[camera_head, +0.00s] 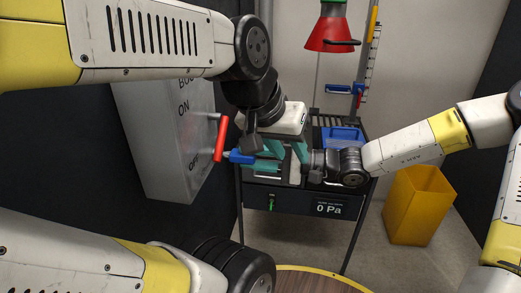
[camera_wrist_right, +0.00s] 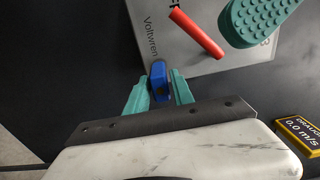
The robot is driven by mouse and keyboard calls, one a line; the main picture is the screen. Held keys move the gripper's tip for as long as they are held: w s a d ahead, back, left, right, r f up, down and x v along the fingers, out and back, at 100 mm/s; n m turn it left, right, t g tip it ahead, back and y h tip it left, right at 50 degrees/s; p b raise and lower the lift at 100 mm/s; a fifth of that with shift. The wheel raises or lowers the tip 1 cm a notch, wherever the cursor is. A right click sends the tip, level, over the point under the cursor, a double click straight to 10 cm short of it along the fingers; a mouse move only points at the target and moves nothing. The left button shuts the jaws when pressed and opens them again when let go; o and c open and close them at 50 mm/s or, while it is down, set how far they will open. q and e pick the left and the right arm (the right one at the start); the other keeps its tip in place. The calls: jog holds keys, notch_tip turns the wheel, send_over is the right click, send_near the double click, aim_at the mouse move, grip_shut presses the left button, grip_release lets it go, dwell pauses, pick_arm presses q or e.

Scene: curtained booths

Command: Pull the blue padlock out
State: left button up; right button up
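The blue padlock (camera_head: 239,157) is at the lower end of the red handle (camera_head: 222,135) on the side of the grey switch box (camera_head: 165,140). In the right wrist view, the padlock (camera_wrist_right: 159,82) sits between the teal fingers of my right gripper (camera_wrist_right: 159,85), which look closed against its sides. The red handle (camera_wrist_right: 197,33) lies just beyond it. Whether the padlock still passes through the handle is hidden. My left gripper (camera_head: 287,152) points down, its teal fingers apart and empty, close to my right gripper. One teal textured finger (camera_wrist_right: 258,18) shows in the right wrist view.
Behind the grippers stands a dark table (camera_head: 305,202) with a blue bin (camera_head: 342,138) and a 0 Pa display (camera_head: 329,209). A red lamp (camera_head: 332,33) hangs above. A yellow bin (camera_head: 418,205) stands on the floor at right. A draught display (camera_wrist_right: 301,133) shows lower right.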

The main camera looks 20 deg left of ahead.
grip_shut()
jog(key=shift+v, duration=2.9)
